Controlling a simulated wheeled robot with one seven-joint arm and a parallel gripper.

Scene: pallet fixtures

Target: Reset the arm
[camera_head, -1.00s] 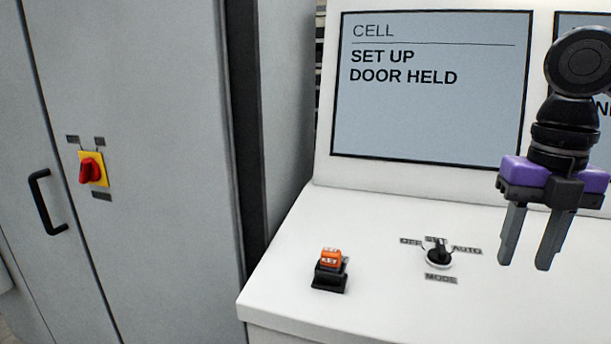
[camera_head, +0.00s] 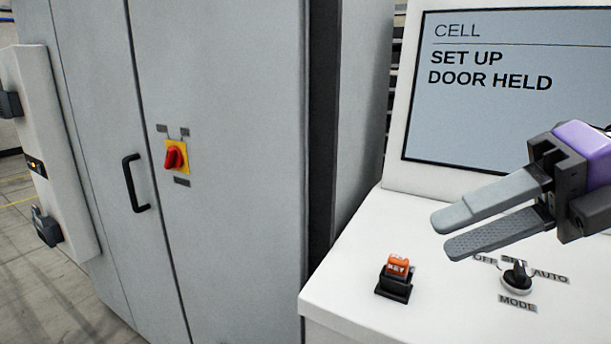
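My gripper (camera_head: 440,232) is at the right of the head view, above the white console. Its two grey fingers are apart with nothing between them, pointing left. The black mode selector knob (camera_head: 517,275) is on the console top below the gripper, among labels reading OFF, AUTO and MODE; another label is partly hidden by the gripper. An orange-topped key piece (camera_head: 397,266) sits in a black base (camera_head: 393,286) to the left of the knob. The gripper touches neither of them.
The console screen (camera_head: 480,110) reads CELL, SET UP, DOOR HELD. A grey cabinet (camera_head: 240,200) on the left has a red rotary switch (camera_head: 175,157) on a yellow plate and a black handle (camera_head: 134,183). A white post (camera_head: 55,150) stands farther left. Floor is open at lower left.

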